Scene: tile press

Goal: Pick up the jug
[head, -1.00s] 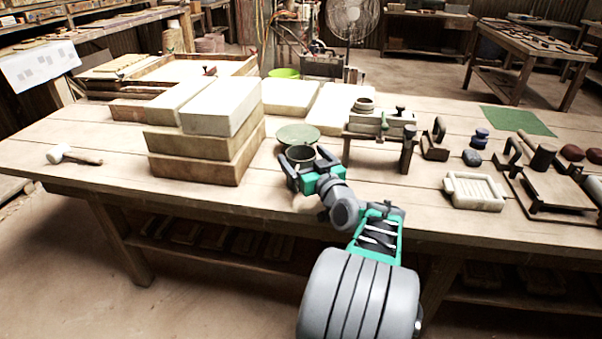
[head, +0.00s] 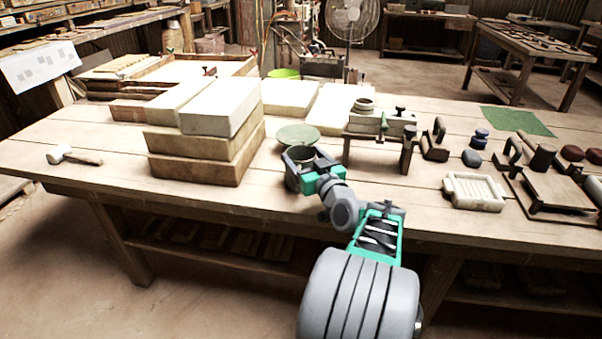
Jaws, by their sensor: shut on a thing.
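The jug (head: 299,154) is a small dark greenish round vessel with an open top. It is upright near the middle of the table, just right of the stacked blocks. My gripper (head: 302,162) reaches it from the front right and is shut on it, with dark fingers at its sides. The fingers and the green gripper body hide much of the jug's lower part. I cannot tell whether its base touches the table.
A round green disc (head: 298,135) lies right behind the jug. Stacked pale blocks (head: 205,142) stand close on the left. A small bench with a clamp (head: 380,124) stands to the right. The table's front (head: 240,198) is clear.

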